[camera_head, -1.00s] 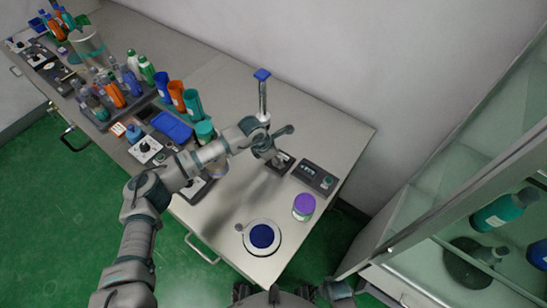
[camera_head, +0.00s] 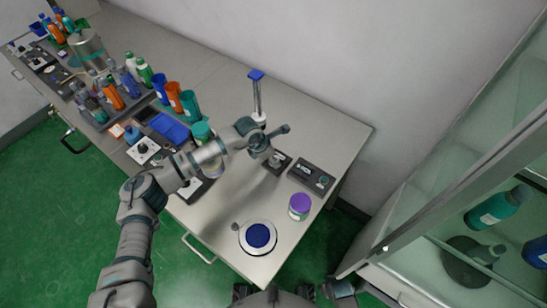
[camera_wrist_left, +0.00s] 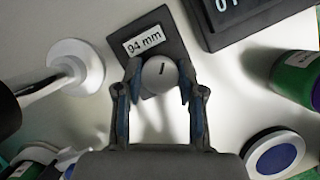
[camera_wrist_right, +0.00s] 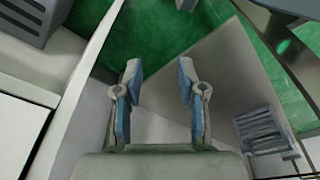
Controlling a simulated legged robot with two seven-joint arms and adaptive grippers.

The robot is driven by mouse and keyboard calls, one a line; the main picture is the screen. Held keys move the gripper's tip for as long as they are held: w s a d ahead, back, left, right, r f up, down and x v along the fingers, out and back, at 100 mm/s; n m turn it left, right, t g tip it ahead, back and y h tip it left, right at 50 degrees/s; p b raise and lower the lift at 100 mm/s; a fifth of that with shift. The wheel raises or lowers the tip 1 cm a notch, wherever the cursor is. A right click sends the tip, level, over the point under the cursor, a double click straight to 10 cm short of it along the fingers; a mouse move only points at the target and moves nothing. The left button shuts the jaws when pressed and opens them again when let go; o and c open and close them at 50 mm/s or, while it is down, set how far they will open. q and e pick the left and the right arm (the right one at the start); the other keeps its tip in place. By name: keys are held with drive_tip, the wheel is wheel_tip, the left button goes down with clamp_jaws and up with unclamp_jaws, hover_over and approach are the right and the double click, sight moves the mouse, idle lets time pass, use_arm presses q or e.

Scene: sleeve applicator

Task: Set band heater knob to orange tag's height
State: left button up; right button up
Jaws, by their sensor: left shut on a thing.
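In the left wrist view a round pale grey knob (camera_wrist_left: 159,75) with a dark index line sits on a dark plate (camera_wrist_left: 172,37) whose white label (camera_wrist_left: 144,40) reads "94 mm". My left gripper (camera_wrist_left: 159,84) has one finger on each side of the knob and is shut on it. In the head view the left gripper (camera_head: 272,147) is over the dark plate (camera_head: 281,163), and the arm hides part of it. My right gripper (camera_wrist_right: 157,82) is open and empty, away from the bench top. I cannot make out an orange tag or its height for certain.
A dark display box (camera_head: 311,177) stands right of the plate. A post with a blue top (camera_head: 257,75) stands behind it. A purple-lidded jar (camera_head: 299,203) and a white disc with a blue centre (camera_head: 258,237) are in front. Bottles and cups crowd the left; a glass cabinet stands right.

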use_arm(q)
drive_tip(key=n+t+p, duration=0.1)
drive_tip(key=n+p, duration=0.1)
drive_tip(key=n, duration=0.1)
drive_tip(key=shift+r+n+y, duration=0.15)
drive_tip(key=shift+n+y, duration=0.15)
drive_tip(key=shift+y, duration=0.1)
drive_tip(key=shift+n+t, duration=0.3)
drive_tip(key=shift+n, duration=0.1)
use_arm(e)
drive_tip(key=s+f, duration=0.4)
drive_tip(key=f, duration=0.2)
drive_tip(key=shift+d+f, duration=0.2)
use_arm(q)
drive_tip(key=o, duration=1.1)
drive_tip(key=shift+d, duration=0.1)
drive_tip(key=shift+o, duration=0.2)
use_arm(e)
drive_tip(key=shift+w, duration=0.1)
use_arm(q)
drive_tip(key=v, duration=1.1)
drive_tip(key=shift+r, duration=0.3)
